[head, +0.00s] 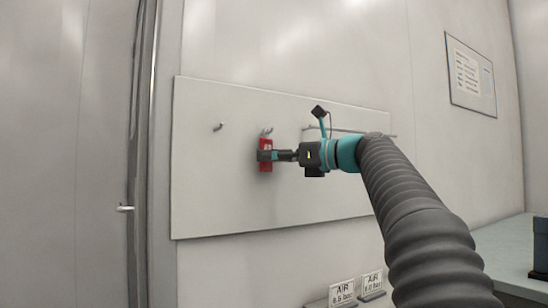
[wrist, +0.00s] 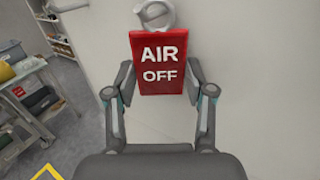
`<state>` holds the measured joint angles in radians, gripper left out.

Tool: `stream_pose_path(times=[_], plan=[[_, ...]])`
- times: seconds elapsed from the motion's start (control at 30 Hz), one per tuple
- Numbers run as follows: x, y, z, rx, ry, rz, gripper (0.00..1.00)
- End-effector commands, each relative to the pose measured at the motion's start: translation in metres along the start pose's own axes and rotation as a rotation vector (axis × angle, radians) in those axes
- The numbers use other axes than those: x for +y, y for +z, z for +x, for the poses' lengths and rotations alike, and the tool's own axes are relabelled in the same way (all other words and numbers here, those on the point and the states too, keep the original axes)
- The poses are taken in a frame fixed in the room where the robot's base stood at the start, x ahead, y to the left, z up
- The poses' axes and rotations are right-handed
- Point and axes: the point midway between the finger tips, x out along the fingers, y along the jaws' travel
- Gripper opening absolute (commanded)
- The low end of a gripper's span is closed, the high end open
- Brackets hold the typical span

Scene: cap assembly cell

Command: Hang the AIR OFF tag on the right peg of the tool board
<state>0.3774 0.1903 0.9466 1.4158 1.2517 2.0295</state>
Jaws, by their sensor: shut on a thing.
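The red AIR OFF tag (wrist: 158,62) is upright in the wrist view, its white lettering facing the camera and a grey ring (wrist: 155,14) at its top. My gripper (wrist: 160,82) is shut on the tag, one finger at each side edge. In the head view the tag (head: 266,168) is in front of the tool board (head: 215,195), partly covered by my gripper (head: 266,156). A left peg (head: 218,126) is bare. Grey metal shows right above the tag; I cannot tell whether the ring is around a peg. Another peg-like end (head: 307,128) shows further right.
A thin grey rod (head: 385,135) shows along the board behind my arm. Two AIR pressure signs (head: 342,292) stand below the board. A framed notice (head: 470,75) hangs on the right wall. A shelf and cart (wrist: 35,100) with items show at left in the wrist view.

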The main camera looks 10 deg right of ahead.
Motion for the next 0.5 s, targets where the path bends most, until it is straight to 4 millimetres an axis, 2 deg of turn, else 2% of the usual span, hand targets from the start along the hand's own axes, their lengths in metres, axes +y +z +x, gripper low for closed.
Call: stream_pose_path(times=[0.03,0.07,0.13,0.17,0.5], plan=[[0.0001,0.0001,-0.0001,0.0,0.0,0.0,0.4],[0.0001,0.0001,-0.0001,0.0,0.0,0.0,0.61],[0.0001,0.0001,-0.0001,0.0,0.0,0.0,0.78],[0.0001,0.0001,-0.0001,0.0,0.0,0.0,0.83],[-0.0001,0.0001,-0.0016,0.0,-0.001,0.0,0.83]])
